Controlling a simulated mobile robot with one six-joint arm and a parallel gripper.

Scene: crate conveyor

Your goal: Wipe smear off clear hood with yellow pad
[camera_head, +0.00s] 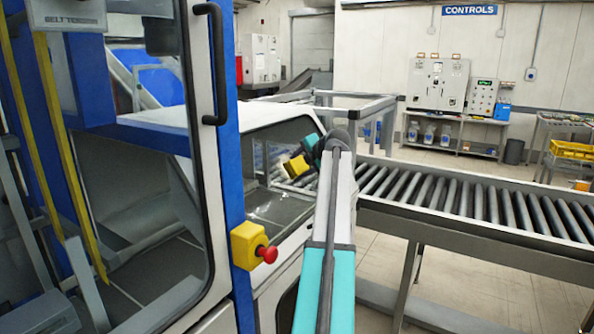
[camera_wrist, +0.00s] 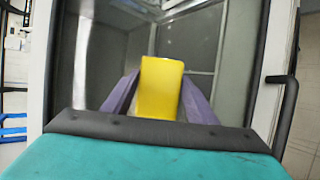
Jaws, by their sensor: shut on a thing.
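The yellow pad (camera_wrist: 162,88) is between the purple fingers of my gripper (camera_wrist: 160,98), which is shut on it. In the head view the pad (camera_head: 296,166) shows just left of the end of my arm, in front of the hood's side window. The clear hood (camera_head: 275,165) is a pane in a white frame on the machine. A pale whitish smear (camera_head: 262,211) shows low on the pane. The pad is above and right of this mark. I cannot tell whether the pad touches the pane. In the wrist view the clear pane (camera_wrist: 205,50) fills the area beyond the pad.
A yellow box with a red stop button (camera_head: 254,246) sticks out from the blue post left of my arm. A black door handle (camera_head: 215,62) stands above it. The roller conveyor (camera_head: 470,205) runs to the right. A control cabinet (camera_head: 437,84) is at the back wall.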

